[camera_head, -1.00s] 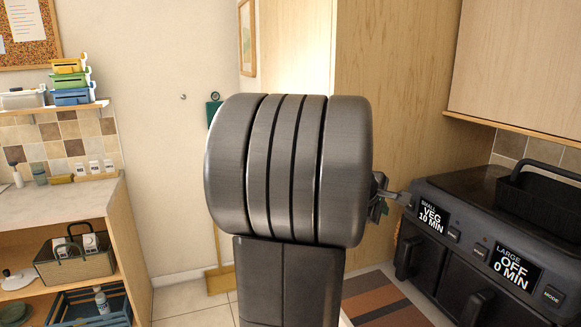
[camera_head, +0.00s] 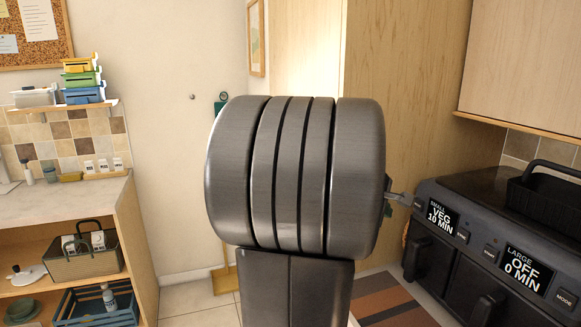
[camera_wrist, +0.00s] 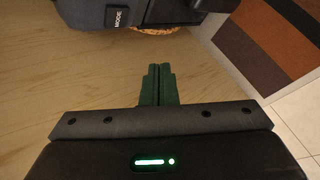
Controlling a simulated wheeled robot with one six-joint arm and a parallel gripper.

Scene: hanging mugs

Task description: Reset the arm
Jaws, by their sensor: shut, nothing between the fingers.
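My gripper (camera_wrist: 158,70) shows in the wrist view as two dark green fingers pressed together with nothing between them. Below it in that view is a pale wooden surface, with the dark appliance's edge above. In the head view my arm's large grey joint fills the middle and hides most of the gripper; only a small part of it shows at the joint's right side, close to the black air fryer (camera_head: 470,262).
The air fryer stands on the right with display panels and a black basket (camera_head: 550,200) on top. A striped mat (camera_head: 385,300) lies below. On the left, a shelf unit (camera_head: 140,250) holds baskets. Tiled floor (camera_head: 190,300) shows between.

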